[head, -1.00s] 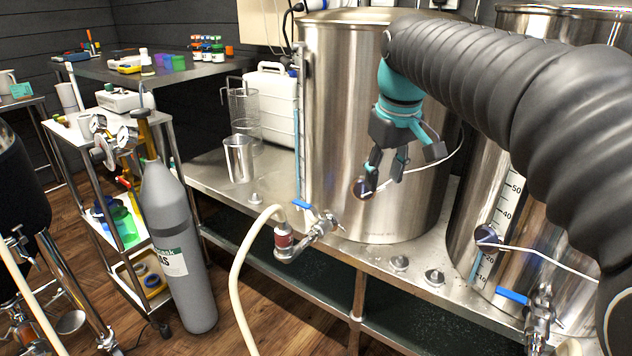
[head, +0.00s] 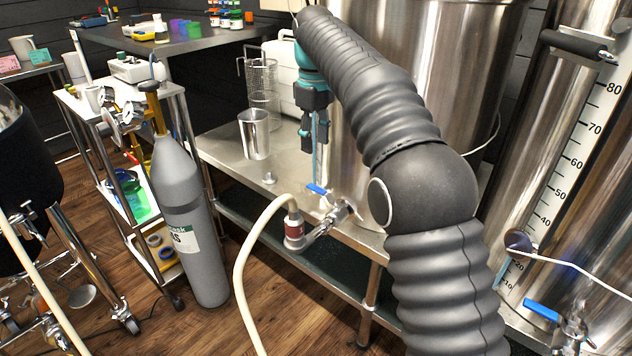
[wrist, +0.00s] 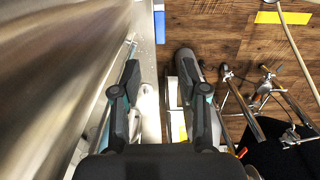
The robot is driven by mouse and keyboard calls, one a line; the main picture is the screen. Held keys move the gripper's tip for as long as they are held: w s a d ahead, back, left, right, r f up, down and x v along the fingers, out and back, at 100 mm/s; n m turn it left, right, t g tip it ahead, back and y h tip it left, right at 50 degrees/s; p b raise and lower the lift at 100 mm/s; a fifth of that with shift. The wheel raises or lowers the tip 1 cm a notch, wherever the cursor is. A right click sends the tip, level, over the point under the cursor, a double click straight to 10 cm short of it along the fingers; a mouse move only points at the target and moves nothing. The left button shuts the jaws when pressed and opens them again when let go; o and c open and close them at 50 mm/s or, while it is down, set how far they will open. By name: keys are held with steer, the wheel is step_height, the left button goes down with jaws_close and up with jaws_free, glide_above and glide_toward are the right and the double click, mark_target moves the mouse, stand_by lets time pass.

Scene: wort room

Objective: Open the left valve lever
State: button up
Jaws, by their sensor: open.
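The left valve lever (head: 318,189) is a short blue handle on the metal valve (head: 338,213) low on the left tank. A red-banded fitting (head: 294,231) and pale hose join this valve. My gripper (head: 313,142) hangs in front of the tank, above the lever and apart from it. In the wrist view my gripper (wrist: 158,62) has its two dark fingers spread, with nothing held between them. A blue strip lies beyond the fingertips there; I cannot tell for sure whether it is the lever.
The left tank (head: 360,60) stands close to my arm. A second blue lever (head: 541,311) sits on the right tank's valve. A metal beaker (head: 254,134) and wire basket (head: 262,95) stand on the steel bench (head: 222,148). A grey gas cylinder (head: 190,215) stands left of the hose.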

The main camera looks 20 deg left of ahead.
mark_target(316, 187)
step_height(316, 187, down, 12)
steer(key=b, duration=0.2)
steer(key=shift+r+b, duration=0.25)
steer(key=shift+b, duration=0.05)
steer(key=shift+c, duration=0.3)
jaws_close()
